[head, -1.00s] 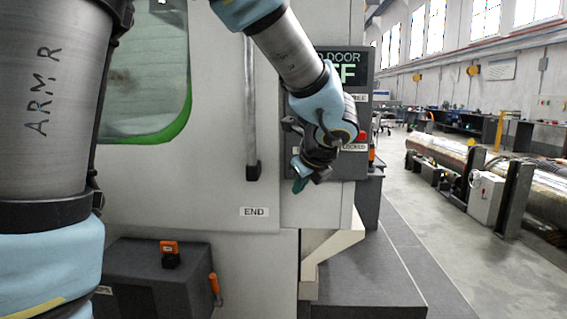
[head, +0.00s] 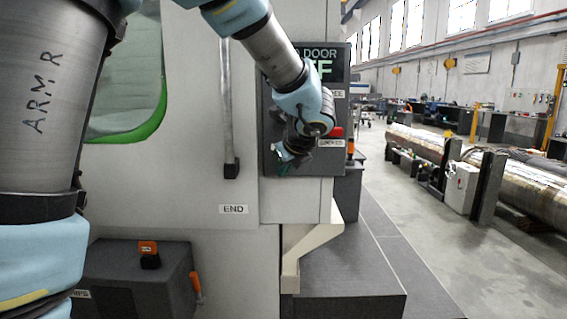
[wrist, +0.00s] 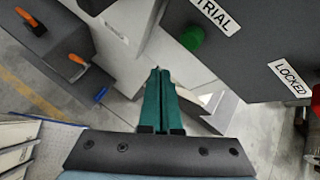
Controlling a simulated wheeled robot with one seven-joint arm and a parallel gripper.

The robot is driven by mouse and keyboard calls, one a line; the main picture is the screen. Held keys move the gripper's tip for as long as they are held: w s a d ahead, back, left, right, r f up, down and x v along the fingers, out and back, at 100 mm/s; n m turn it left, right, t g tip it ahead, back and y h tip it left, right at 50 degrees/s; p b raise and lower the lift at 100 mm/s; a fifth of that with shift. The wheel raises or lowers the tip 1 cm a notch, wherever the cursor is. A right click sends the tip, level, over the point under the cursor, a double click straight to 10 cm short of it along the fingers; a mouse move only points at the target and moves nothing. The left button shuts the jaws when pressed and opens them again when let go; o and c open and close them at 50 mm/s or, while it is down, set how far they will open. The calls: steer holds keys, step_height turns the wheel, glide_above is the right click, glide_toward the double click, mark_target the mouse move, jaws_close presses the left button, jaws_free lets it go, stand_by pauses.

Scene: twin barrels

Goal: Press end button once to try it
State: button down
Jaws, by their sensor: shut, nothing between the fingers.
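An END label (head: 233,209) is on the pale machine front; no button shows beside it. A dark control panel (head: 270,110) with a lit door display stands right of the door. My gripper (head: 284,158) is in front of the panel's lower left part and hides some of it. In the wrist view my green fingers (wrist: 160,74) are together and empty. A green button (wrist: 192,38) sits by a TRIAL label (wrist: 214,12) beyond the fingertips, slightly right; the fingers look apart from it. A LOCKED label (wrist: 290,78) is farther right. A red knob (head: 337,132) is at the panel's right edge.
A vertical door handle (head: 229,110) is left of the panel. A dark box (head: 140,275) with orange-handled tools stands low at left. A pale bracket (head: 312,245) juts out below the panel. Open floor lies to the right, before long metal cylinders (head: 420,143).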

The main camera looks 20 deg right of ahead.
steer(key=shift+w+d+p, duration=0.15)
steer(key=shift+w+d, duration=0.15)
steer(key=shift+w, duration=0.35)
steer(key=shift+w+d+p, duration=0.15)
steer(key=shift+w+d, duration=0.15)
steer(key=shift+w, duration=0.35)
steer(key=shift+w+d+p, duration=0.15)
steer(key=shift+w+d, duration=0.15)
steer(key=shift+w, duration=0.35)
steer(key=shift+w, duration=0.1)
stand_by(0.5)
steer(key=shift+w+d, duration=0.15)
steer(key=shift+w, duration=0.1)
steer(key=shift+w+d+p, duration=0.25)
steer(key=shift+w+p, duration=0.1)
steer(key=shift+w, duration=0.25)
stand_by(0.9)
steer(key=shift+s+a, duration=0.1)
steer(key=shift+s, duration=0.1)
steer(key=shift+s+a+b, duration=0.35)
steer(key=shift+s+b, duration=0.05)
steer(key=shift+s, duration=0.35)
steer(key=s, duration=0.1)
steer(key=s+a+b, duration=0.1)
steer(key=s, duration=0.1)
steer(key=s+a, duration=0.1)
steer(key=shift+s, duration=0.3)
